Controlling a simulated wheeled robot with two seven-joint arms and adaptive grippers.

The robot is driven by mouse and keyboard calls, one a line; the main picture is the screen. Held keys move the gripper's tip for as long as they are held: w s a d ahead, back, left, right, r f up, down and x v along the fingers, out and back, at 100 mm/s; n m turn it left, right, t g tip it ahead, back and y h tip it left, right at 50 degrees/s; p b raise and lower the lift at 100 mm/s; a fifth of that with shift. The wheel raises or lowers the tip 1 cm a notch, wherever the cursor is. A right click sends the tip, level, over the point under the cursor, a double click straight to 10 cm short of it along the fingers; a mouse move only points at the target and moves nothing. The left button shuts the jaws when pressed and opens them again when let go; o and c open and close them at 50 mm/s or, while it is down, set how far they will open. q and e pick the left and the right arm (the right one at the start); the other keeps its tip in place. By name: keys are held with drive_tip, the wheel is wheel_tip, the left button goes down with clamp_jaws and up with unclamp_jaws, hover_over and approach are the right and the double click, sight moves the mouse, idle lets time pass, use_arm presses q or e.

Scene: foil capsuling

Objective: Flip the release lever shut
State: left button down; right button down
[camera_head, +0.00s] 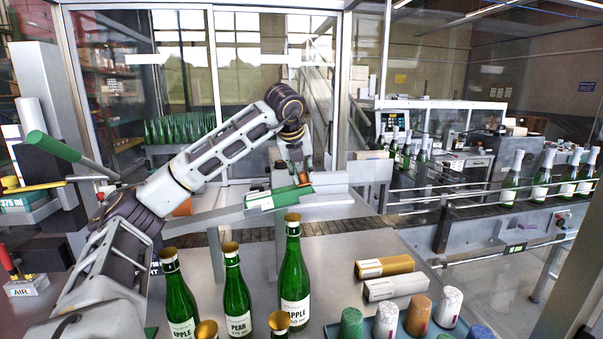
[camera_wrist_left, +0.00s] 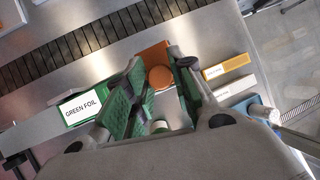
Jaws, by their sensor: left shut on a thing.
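My left gripper (camera_head: 300,178) is at the end of my arm, over the station in the middle of the head view. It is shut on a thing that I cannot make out. Its green-padded fingers (camera_wrist_left: 158,98) show in the left wrist view, with an orange block with a round face (camera_wrist_left: 160,77) beyond them. At the far left, a long green handle (camera_head: 54,146) slants down on a metal rod. A yellow-knobbed lever (camera_head: 35,187) lies level below it. A red-handled lever (camera_head: 9,262) stands tilted on the AIR block. I cannot tell which is the release lever.
A green foil box (camera_wrist_left: 85,108) lies left of the fingers. Bottles, including a pear bottle (camera_head: 237,295), stand in front. A yellow box (camera_head: 385,266) and a white box (camera_head: 395,287) lie to their right. Coloured capsules stand on a blue tray. A conveyor runs behind.

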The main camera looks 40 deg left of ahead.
use_arm(q)
drive_tip(key=c, duration=1.2)
unclamp_jaws()
drive_tip(key=shift+c, duration=0.2)
drive_tip(key=v, duration=1.1)
drive_tip(key=shift+s+d+r, duration=0.15)
drive_tip(key=shift+r, duration=0.2)
drive_tip(key=shift+s, duration=0.1)
